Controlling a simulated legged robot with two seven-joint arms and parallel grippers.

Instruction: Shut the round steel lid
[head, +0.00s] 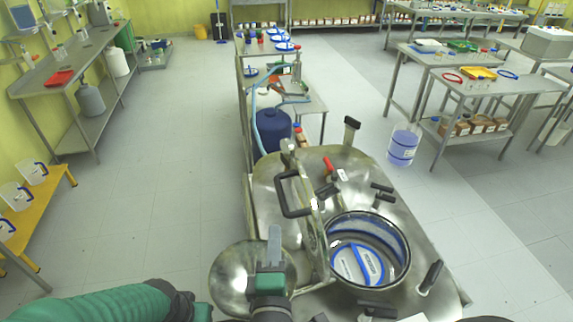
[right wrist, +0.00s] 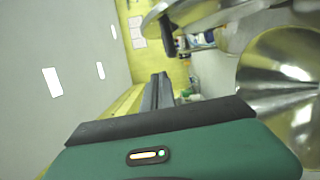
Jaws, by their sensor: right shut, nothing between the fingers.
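The round steel lid (head: 312,225) stands raised, seen nearly edge-on, on the left of the round opening (head: 367,250) in the steel vessel top. Its black loop handle (head: 289,195) sticks out to the left. The opening is uncovered and shows a blue and white label inside. My right gripper (head: 274,233) is shut and empty, left of the lid and over a shiny steel dome (head: 228,280). In the right wrist view its fingers (right wrist: 158,88) are together, with a steel rim (right wrist: 205,14) and a black handle (right wrist: 168,36) beyond. My left gripper is not seen.
Black clamp knobs (head: 431,275) and a red-handled fitting (head: 328,167) stick up around the vessel top. Behind it are a blue drum (head: 272,130) and a rack with hoses. A yellow bench (head: 50,215) stands far left, with clear floor between.

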